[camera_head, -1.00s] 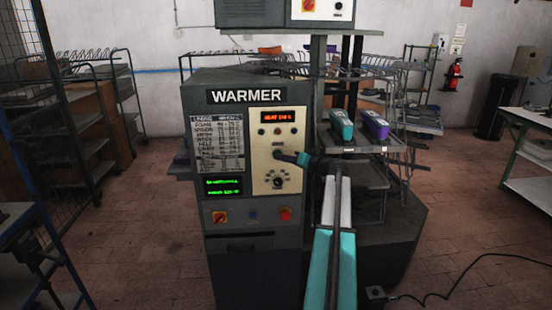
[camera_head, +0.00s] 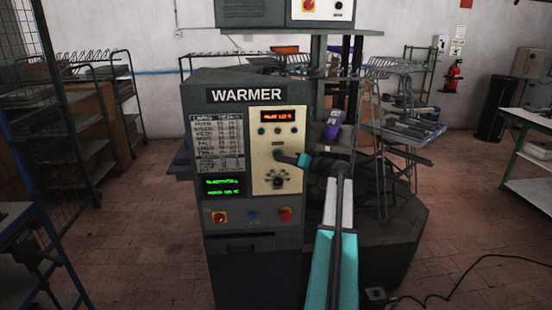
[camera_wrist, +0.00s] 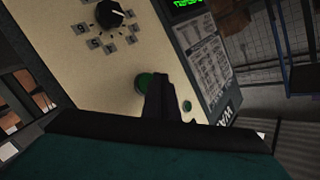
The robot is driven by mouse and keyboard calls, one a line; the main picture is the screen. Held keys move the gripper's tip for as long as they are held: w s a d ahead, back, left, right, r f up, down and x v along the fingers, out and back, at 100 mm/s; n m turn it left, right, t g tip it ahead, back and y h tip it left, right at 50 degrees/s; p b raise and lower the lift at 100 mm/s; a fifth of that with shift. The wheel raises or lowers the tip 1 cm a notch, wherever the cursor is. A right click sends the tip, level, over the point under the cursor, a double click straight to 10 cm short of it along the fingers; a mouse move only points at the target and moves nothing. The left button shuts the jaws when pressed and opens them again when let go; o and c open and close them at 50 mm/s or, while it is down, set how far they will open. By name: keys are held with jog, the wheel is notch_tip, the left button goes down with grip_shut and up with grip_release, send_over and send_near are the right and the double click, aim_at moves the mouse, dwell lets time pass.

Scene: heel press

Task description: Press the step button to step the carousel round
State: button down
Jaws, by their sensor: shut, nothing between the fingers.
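The warmer's cream control panel (camera_head: 290,185) faces me, with a dial (camera_head: 278,181) low on it. In the wrist view, a large green button (camera_wrist: 144,82) sits on the cream panel beside my shut, empty gripper (camera_wrist: 160,80). The dark fingertips cover part of it; I cannot tell whether they touch it. In the head view my gripper (camera_head: 279,156) points at the panel above the dial and hides the button. The carousel (camera_head: 400,133) stands right of the cabinet with grey trays.
A red display (camera_head: 277,117) and a green display (camera_head: 223,186) are lit. A smaller green button (camera_wrist: 187,106) shows nearby. A cable (camera_head: 455,285) lies on the right floor.

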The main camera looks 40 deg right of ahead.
jog(key=shift+s+a+b, duration=1.05)
jog(key=shift+s+a, duration=0.55)
jog(key=shift+s, duration=0.4)
jog(key=s+a+b, duration=0.2)
jog(key=s+a, duration=0.2)
jog(key=s, duration=0.1)
jog(key=shift+a, duration=0.25)
dwell(0.5)
jog(key=shift+s, duration=0.1)
dwell(0.4)
